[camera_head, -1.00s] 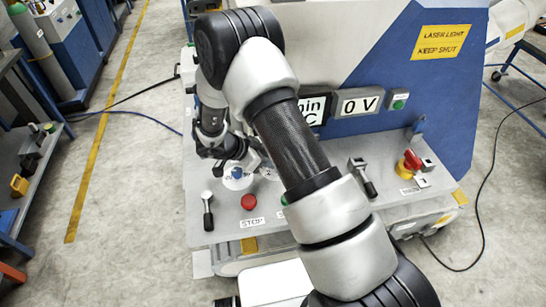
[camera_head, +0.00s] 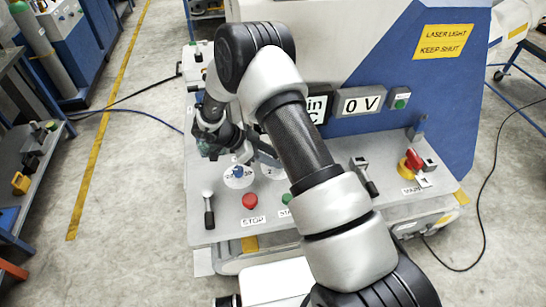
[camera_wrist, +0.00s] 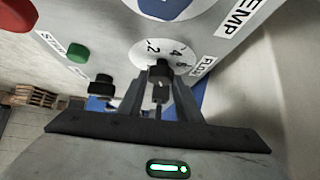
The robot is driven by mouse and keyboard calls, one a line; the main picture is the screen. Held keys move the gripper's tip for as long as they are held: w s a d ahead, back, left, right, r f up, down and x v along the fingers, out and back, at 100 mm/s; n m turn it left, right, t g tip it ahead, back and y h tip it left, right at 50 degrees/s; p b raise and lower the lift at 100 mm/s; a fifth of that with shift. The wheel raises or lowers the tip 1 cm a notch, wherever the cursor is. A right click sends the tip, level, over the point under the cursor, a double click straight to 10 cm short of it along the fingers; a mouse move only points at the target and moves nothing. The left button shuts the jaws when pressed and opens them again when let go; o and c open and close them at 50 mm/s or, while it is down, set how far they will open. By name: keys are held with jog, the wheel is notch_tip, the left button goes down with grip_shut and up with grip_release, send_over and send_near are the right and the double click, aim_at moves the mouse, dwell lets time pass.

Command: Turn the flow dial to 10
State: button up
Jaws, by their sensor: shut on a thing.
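The flow dial (camera_wrist: 150,48) is a white disc with the numerals 2, 4 and 6 showing, and a FLOW label (camera_wrist: 207,65) beside it. Its dark knob (camera_wrist: 160,72) sits between the fingertips of my gripper (camera_wrist: 159,85), which is shut on it. The pointer's exact reading is hidden by the knob and fingers. In the head view the white flow dial (camera_head: 272,171) shows partly beside my arm, right of the dial with the blue knob (camera_head: 238,173). The gripper there is small and partly covered by the arm.
The red STOP button (camera_head: 249,201) and green START button (camera_head: 286,198) stand in front of the dials. A black-handled lever (camera_head: 208,210) is at left, another lever (camera_head: 365,180) at right, beside a red switch (camera_head: 412,160). My arm hides part of the display (camera_head: 318,104).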

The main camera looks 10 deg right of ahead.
jog(key=o, duration=1)
jog(key=shift+d, duration=0.1)
jog(key=shift+o, duration=0.2)
jog(key=b+v, duration=0.1)
jog(key=v, duration=1.6)
jog(key=shift+r, duration=0.15)
